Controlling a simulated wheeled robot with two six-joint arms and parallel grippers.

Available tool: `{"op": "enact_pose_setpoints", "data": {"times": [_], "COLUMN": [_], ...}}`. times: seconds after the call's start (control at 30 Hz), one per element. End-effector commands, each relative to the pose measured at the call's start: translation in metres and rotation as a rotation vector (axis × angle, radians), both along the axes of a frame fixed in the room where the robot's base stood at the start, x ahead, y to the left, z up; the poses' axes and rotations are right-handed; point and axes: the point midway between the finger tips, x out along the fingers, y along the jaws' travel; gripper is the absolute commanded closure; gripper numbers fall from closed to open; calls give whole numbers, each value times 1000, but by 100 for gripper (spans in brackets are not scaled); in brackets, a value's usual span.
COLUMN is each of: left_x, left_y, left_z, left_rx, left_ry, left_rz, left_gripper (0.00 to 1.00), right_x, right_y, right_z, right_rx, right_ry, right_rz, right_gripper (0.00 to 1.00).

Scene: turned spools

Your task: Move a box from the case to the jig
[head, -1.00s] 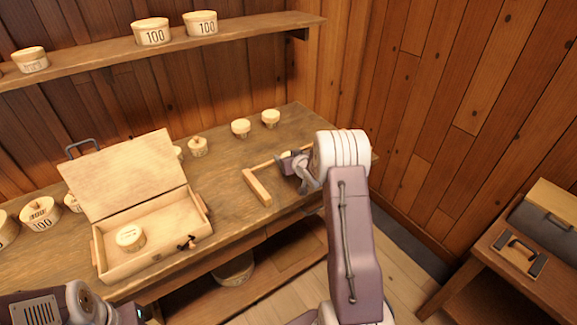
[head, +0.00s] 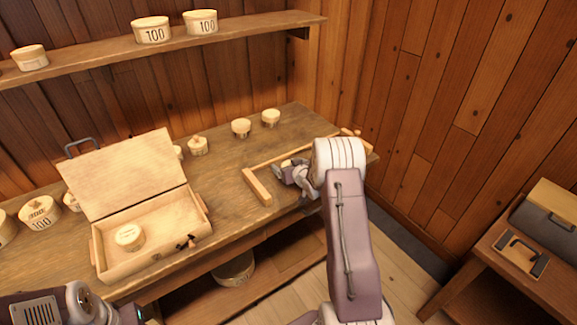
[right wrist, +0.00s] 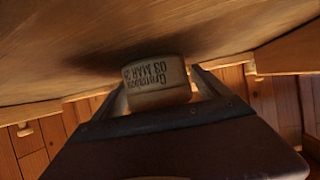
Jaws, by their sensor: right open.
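The jig (head: 258,187) is a light wooden corner of bars on the right part of the bench. A small round cream box (right wrist: 157,85) stands inside it, partly hidden by my gripper in the head view. My right gripper (head: 291,168) is low at the bench, open, with its fingers on either side of this box; the right wrist view shows dark date print on it, upside down. The open wooden case (head: 152,257) is at the left with its lid up, and another round box (head: 130,237) sits inside. My left arm shows at the lower left, its fingers outside the picture.
Several round boxes stand along the back of the bench, including one near the middle (head: 241,128). A shelf (head: 100,55) above holds more marked 100. A larger tub (head: 234,268) is below the bench. A side table (head: 515,275) stands right.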

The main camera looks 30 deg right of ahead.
Motion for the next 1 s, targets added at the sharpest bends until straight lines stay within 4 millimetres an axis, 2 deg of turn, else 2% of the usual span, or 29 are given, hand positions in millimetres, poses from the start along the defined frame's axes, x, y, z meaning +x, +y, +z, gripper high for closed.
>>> {"op": "enact_pose_setpoints", "data": {"times": [0.17,0.27,0.5,0.7,1.0], "left_x": [0,0,0,0,0], "left_y": [0,0,0,0,0], "left_z": [4,4,4,4,4], "left_rx": [0,0,0,0,0], "left_ry": [0,0,0,0,0], "left_rz": [0,0,0,0,0], "left_gripper": [64,64,64,64,64], "right_x": [-4,-20,-70,-99,-107], "right_y": [0,2,8,13,15], "right_z": [7,15,39,53,56], "right_rx": [0,0,-1,-1,0], "right_ry": [0,0,-1,-1,-1], "right_rz": [0,-1,-2,-1,0], "right_gripper": [15,15,15,15,15]}}
